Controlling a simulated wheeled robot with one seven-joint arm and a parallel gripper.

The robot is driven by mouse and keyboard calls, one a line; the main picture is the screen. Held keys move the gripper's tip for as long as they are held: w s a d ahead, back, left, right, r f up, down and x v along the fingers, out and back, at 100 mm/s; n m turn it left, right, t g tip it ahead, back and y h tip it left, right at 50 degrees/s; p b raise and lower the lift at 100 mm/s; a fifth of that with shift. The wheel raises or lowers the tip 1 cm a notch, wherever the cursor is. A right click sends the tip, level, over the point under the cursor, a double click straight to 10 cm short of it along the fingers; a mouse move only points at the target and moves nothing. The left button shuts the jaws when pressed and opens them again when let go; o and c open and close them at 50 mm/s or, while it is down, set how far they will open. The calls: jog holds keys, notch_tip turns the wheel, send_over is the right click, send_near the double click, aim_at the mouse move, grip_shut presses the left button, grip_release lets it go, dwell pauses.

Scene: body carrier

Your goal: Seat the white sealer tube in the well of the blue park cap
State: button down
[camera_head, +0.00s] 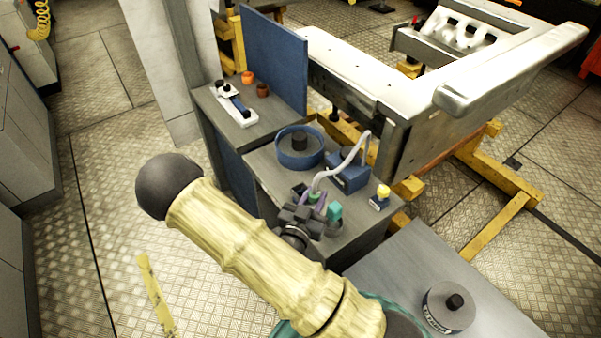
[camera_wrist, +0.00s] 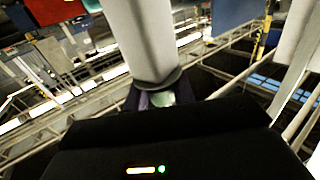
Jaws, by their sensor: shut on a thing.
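The white sealer tube (camera_head: 341,166) arches in the head view from my gripper (camera_head: 315,198) to the right, over the blue block (camera_head: 350,179), which looks like the park cap. Its far end comes down at the block's back right edge; I cannot tell whether it touches. My gripper has purple fingers and is shut on the tube's near end, with a green part between them. In the wrist view the tube (camera_wrist: 143,38) rises large from between the fingers (camera_wrist: 160,98). No well shows clearly on the block; the tube and my gripper hide part of it.
A teal piece (camera_head: 334,211) shows beside my gripper. A grey drum (camera_head: 449,309) is on the front right bench. A metal beam frame (camera_head: 350,85) rises behind.

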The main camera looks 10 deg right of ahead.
jog(key=shift+s+d+p, duration=0.1)
jog(key=shift+s+p, duration=0.3)
jog(key=shift+p, duration=0.3)
jog(key=shift+w+r+y+p, duration=0.15)
jog(key=shift+w+y+p, duration=0.2)
jog(key=shift+w, duration=0.2)
jog(key=w+f+n+t+y+p, duration=0.3)
jog(key=w+n+y+p, duration=0.3)
jog(key=y, duration=0.4)
jog(key=shift+w+n, duration=0.6)
jog(key=shift+w, duration=0.6)
jog(key=shift+w+h, duration=0.1)
jog(key=shift+h, duration=0.15)
